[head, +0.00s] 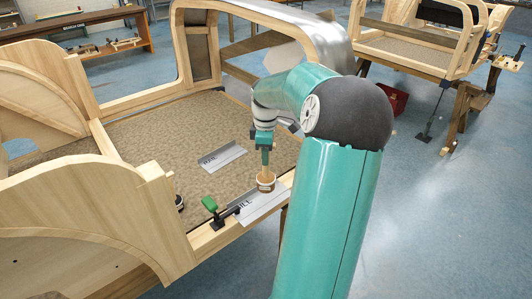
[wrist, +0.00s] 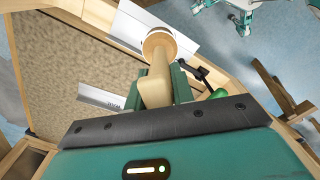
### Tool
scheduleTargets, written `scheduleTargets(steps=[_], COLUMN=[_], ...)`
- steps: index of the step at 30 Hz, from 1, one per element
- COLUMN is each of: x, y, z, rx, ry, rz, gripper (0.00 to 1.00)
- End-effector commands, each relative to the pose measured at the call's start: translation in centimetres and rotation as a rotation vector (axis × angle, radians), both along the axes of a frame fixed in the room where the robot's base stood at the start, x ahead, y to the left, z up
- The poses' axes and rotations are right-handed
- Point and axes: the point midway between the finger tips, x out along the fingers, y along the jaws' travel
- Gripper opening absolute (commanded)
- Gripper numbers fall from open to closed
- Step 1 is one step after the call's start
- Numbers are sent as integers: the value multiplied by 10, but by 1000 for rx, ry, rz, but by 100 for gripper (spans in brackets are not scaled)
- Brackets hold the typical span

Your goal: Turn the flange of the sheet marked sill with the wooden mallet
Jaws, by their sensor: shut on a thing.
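The wooden mallet hangs head-down from my gripper (head: 264,144), which is shut on its handle. The pale mallet head (head: 266,181) is at the far edge of the sill sheet; I cannot tell whether it touches. The grey sheet marked sill (head: 262,206) lies on the wooden sill of the near bodyframe, partly hidden by the mallet and my arm. In the wrist view, the handle (wrist: 155,88) runs between my gripper's fingers to the round head (wrist: 159,43), with the sill sheet (wrist: 136,27) behind it. A green-handled clamp (head: 210,204) stands at the sheet's left end.
A second grey lettered sheet (head: 222,158) lies on the brown floor panel (head: 190,120). Wooden side panels (head: 130,210) rise at the left. Another bodyframe (head: 405,60) stands on trestles at the back right. A bench (head: 85,42) is at the back left. Blue floor is open at the right.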

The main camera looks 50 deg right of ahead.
Motion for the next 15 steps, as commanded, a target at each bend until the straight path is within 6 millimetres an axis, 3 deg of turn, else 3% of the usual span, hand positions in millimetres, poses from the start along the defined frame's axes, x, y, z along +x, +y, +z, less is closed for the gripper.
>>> scheduleTargets(steps=[8, 11, 15], x=[-2, -2, -2], y=[0, 2, 2], z=[-6, -36, -100], rx=[2, 6, 8], ry=[1, 4, 5], rz=[1, 4, 4], gripper=[1, 1, 1])
